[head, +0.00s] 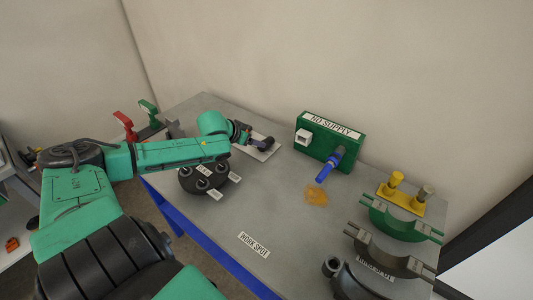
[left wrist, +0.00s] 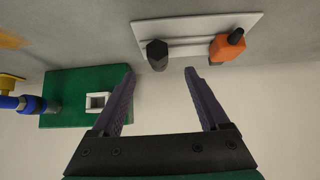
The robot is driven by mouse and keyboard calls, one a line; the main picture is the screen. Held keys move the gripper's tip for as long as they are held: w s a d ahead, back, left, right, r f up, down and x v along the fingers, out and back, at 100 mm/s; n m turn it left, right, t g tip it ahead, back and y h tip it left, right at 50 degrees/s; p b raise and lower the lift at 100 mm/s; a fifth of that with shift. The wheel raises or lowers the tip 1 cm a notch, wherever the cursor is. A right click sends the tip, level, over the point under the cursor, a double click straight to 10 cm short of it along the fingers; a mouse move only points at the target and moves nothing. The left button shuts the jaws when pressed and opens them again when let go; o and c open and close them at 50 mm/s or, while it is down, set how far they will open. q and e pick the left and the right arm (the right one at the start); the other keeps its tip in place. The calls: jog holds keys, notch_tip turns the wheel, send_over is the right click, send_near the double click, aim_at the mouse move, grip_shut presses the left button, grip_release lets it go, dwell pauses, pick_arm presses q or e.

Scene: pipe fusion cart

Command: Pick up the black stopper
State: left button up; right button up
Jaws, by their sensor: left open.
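The black stopper (left wrist: 157,55) stands on a white plate (left wrist: 185,24) in the left wrist view, left of an orange piece with a black stem (left wrist: 228,46). My left gripper (left wrist: 160,72) is open and empty. Its two fingertips lie on either side of the stopper in that picture, a little short of it; whether they touch it I cannot tell. In the head view my left gripper (head: 258,140) is over the white plate (head: 262,154) at the back of the table, and it largely hides what stands there. My right gripper is not in view.
A green NO SUPPLY box (head: 330,142) with a blue pipe (head: 329,166) stands right of the plate. An amber patch (head: 316,196) lies before it. A dark round stand (head: 190,186) sits under my left arm. Clamps (head: 400,222) fill the right side. The middle front is clear.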

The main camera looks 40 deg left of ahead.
aim_at(270, 140)
pick_arm(q)
jog(key=shift+x, duration=1.2)
jog(key=shift+w+d+f, duration=0.15)
jog(key=shift+w, duration=0.2)
jog(key=shift+w+f, duration=0.1)
jog(key=x, duration=0.5)
jog(key=shift+w+f, duration=0.1)
jog(key=shift+f, duration=0.2)
jog(key=shift+r, duration=0.1)
grip_shut()
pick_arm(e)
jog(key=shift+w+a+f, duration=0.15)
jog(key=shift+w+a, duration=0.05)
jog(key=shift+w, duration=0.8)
